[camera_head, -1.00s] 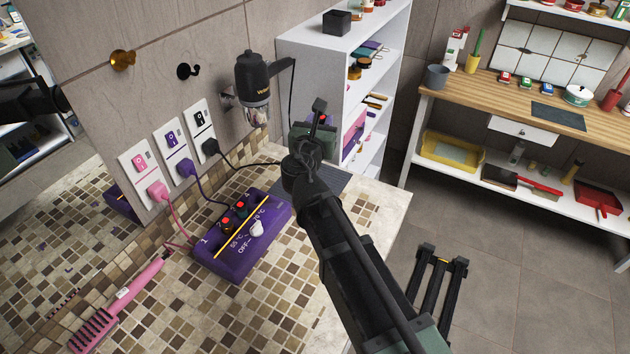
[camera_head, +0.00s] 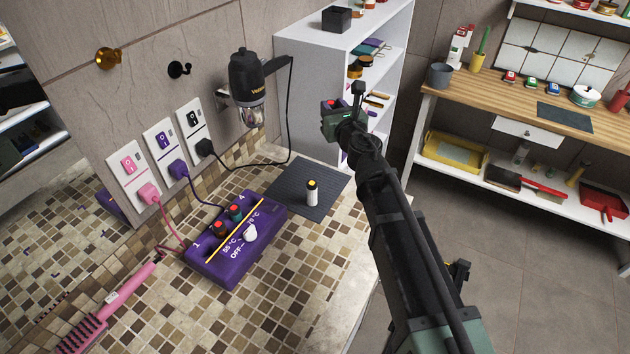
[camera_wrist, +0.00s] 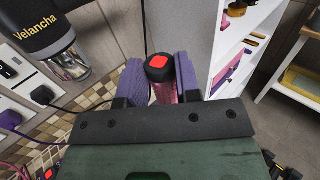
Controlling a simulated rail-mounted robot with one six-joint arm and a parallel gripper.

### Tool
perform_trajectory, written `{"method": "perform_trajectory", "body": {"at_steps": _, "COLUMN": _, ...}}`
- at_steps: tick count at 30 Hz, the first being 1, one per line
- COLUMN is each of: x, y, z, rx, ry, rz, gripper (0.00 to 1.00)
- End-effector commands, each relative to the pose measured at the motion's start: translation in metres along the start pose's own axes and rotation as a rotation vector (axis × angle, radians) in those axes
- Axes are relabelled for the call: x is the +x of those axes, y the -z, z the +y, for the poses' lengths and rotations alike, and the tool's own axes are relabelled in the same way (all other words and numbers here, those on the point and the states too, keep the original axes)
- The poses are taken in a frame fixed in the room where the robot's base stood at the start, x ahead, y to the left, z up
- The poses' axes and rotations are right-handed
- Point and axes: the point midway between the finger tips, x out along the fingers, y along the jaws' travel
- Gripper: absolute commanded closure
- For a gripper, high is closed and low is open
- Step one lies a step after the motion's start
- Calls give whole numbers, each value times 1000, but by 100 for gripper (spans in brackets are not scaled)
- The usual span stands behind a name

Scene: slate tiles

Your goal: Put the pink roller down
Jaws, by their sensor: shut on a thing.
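The pink roller (camera_wrist: 165,93) has a black end cap with a red square. It sits upright between the two purple finger pads of my gripper (camera_wrist: 160,82) in the wrist view, and the gripper is shut on it. In the head view my gripper (camera_head: 343,112) is raised at the right of the counter, in front of the white shelf unit. There the pink roller is mostly hidden by the gripper. A dark mat (camera_head: 283,203) lies on the tiled counter, below and left of the gripper.
A white roller (camera_head: 312,196) with a yellow and black top stands on the mat. The purple heater box (camera_head: 212,262) holds rollers with red and green tops. A pink brush (camera_head: 95,325) lies at front left. A dryer (camera_head: 247,88) hangs on the wall, its cord crossing behind the mat.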

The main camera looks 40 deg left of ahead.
Motion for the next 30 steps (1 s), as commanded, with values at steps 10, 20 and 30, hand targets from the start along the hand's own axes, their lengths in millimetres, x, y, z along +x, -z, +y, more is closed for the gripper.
{"method": "perform_trajectory", "body": {"at_steps": 10, "x": 0, "y": 121, "z": 0, "rx": 0, "ry": 1, "rz": 0, "gripper": 94}}
{"method": "perform_trajectory", "body": {"at_steps": 20, "x": 0, "y": 154, "z": 0, "rx": 0, "ry": 2, "rz": 0, "gripper": 94}}
{"method": "perform_trajectory", "body": {"at_steps": 30, "x": 0, "y": 196, "z": 0, "rx": 0, "ry": 2, "rz": 0, "gripper": 93}}
